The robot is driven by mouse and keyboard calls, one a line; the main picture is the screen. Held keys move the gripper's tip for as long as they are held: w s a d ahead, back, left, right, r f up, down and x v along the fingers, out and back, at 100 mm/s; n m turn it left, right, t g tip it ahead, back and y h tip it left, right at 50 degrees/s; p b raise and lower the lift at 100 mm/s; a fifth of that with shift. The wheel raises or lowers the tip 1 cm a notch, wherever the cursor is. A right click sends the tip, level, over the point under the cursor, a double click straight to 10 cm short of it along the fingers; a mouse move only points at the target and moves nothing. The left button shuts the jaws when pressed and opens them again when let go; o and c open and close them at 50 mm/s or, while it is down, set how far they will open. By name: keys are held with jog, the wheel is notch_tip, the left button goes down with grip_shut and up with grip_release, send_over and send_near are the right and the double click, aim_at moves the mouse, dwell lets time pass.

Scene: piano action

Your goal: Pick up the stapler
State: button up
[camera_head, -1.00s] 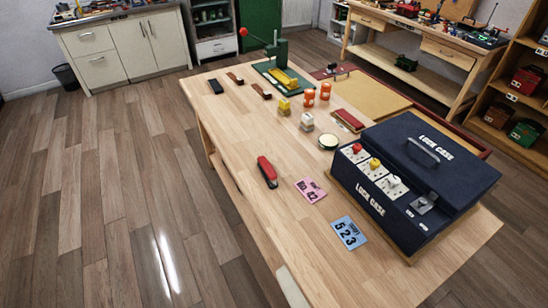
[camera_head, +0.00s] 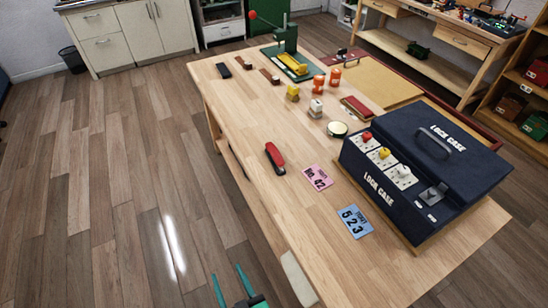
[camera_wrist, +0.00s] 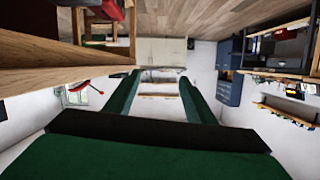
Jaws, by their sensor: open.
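A red and black stapler (camera_head: 275,158) lies on the wooden table (camera_head: 300,230), near its left edge, left of the pink card. My gripper (camera_head: 231,285) shows at the bottom of the head view, green, with two fingers apart and nothing between them. It is off the table's left side, well nearer to me than the stapler and apart from it. In the wrist view my gripper (camera_wrist: 158,85) shows its two green fingers spread, with room furniture beyond. The stapler cannot be made out in the wrist view.
Right of the stapler lie a pink card (camera_head: 317,178) and a blue card (camera_head: 356,221). A dark lock case (camera_head: 410,170) fills the table's right side. Several small items and a green press (camera_head: 286,40) stand farther back. The table around the stapler is clear.

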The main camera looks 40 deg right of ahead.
jog(key=w+d+r+m+h, duration=0.1)
jog(key=w+d+r, duration=0.1)
jog(key=w+d, duration=0.6)
jog(key=w+d+r+m+h, duration=0.1)
jog(key=w+d+r, duration=0.1)
jog(key=w+d, duration=0.65)
jog(key=d+r, duration=0.2)
jog(key=d, duration=0.2)
jog(key=d+r, duration=0.2)
jog(key=d, duration=0.3)
jog(key=d+r, duration=0.3)
jog(key=d, duration=0.2)
jog(key=shift+s+d, duration=0.15)
jog(key=shift+d, duration=0.1)
jog(key=n, duration=0.1)
send_near(273, 149)
jog(key=a+r, duration=0.1)
jog(key=w+r, duration=0.1)
jog(key=shift+w+a+r+g, duration=0.1)
jog(key=shift+a+r+g, duration=0.15)
jog(key=shift+a+g, duration=0.15)
jog(key=shift+s+d+f+n+g+y, duration=0.4)
jog(key=shift+s+d+f, duration=0.25)
jog(key=shift+d+f, duration=0.15)
jog(key=shift+f, duration=0.05)
jog(key=x, duration=0.5)
jog(key=shift+f, duration=0.15)
jog(key=shift+x, duration=2.8)
jog(key=shift+d, duration=0.15)
grip_shut()
